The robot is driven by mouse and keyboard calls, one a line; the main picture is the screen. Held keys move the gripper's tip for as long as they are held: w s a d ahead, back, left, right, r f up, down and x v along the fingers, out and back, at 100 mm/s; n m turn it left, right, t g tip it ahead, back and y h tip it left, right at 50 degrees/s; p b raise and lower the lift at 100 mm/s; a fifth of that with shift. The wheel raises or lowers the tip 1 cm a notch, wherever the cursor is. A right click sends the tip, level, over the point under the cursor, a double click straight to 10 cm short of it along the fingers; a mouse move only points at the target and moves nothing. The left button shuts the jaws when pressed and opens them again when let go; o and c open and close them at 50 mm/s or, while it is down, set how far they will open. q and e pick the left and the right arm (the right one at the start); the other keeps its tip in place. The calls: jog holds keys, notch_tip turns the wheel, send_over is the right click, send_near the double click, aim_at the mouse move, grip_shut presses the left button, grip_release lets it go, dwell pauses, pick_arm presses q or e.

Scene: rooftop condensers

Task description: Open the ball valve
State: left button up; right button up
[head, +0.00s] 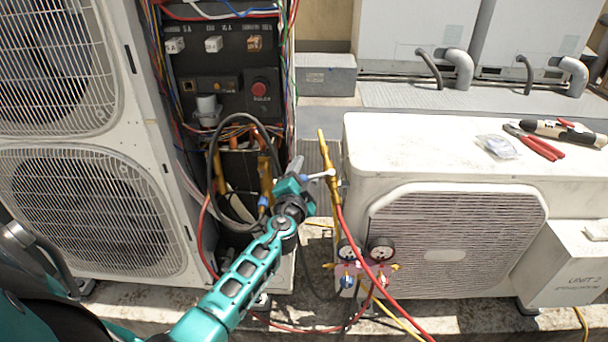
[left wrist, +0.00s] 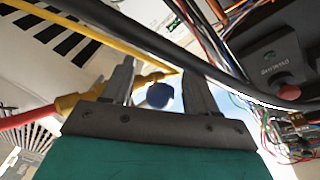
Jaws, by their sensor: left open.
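The ball valve (head: 329,172) is a brass body on an upright brass pipe, beside the left end of the low condenser unit, with a red hose running down from it. Its pale lever sticks out to the left toward my left gripper (head: 299,171), with a blue end close to the fingers. In the left wrist view the round blue lever end (left wrist: 159,95) shows between the two open fingers of my left gripper (left wrist: 160,80), with brass (left wrist: 150,78) behind it. I cannot tell whether a finger touches it. My right gripper is in neither view.
Gauges (head: 381,249) with hoses hang below the valve. The low condenser (head: 450,150) stands right, with red pliers (head: 541,147) on top. An open electrical panel (head: 225,65) with loose wires stands behind. A black cable (left wrist: 150,42) crosses near the fingers.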

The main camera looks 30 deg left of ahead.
pick_arm(q)
grip_shut()
dwell(0.6)
